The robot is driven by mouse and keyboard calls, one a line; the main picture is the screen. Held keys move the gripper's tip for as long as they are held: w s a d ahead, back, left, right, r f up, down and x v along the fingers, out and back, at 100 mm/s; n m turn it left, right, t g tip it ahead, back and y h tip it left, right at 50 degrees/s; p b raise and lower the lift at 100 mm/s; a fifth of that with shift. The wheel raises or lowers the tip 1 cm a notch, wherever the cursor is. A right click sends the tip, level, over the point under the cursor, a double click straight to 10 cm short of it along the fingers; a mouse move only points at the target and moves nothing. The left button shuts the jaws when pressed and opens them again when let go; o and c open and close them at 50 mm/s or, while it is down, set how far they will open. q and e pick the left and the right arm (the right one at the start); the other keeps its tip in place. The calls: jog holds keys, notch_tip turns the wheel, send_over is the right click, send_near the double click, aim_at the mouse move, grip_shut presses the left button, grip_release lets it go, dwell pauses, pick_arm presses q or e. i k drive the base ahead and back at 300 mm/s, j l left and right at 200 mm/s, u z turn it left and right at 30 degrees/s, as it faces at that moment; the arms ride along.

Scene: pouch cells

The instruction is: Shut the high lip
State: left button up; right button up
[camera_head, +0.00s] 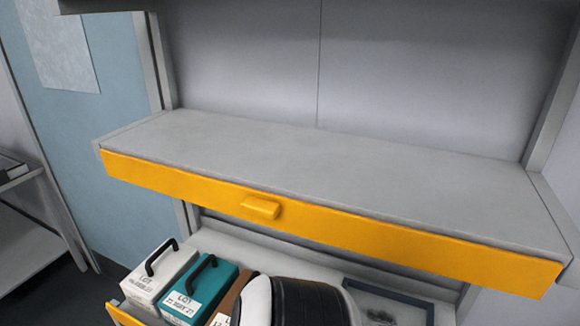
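The high lip (340,228) is a long yellow board along the front edge of the upper grey shelf (300,150). Its face looks flat against the shelf front, with no clear gap along its top edge. A small yellow handle (261,207) sticks out from its face, left of the middle. Neither gripper is in view. A white and black link of my own arm shows at the bottom middle, below the high lip and apart from it in the picture.
The upper shelf is bare. On the lower shelf (240,245) stand a white box (160,275), a teal box (203,287) and a brown box partly hidden by my arm. A dark-rimmed tray (405,298) lies at right. Part of a lower yellow lip (122,314) shows at bottom left.

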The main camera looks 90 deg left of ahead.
aim_at(527, 277)
jog(key=j+u, duration=0.1)
jog(key=u, duration=2.8)
jog(key=k+j+z, duration=0.2)
jog(key=k, duration=0.3)
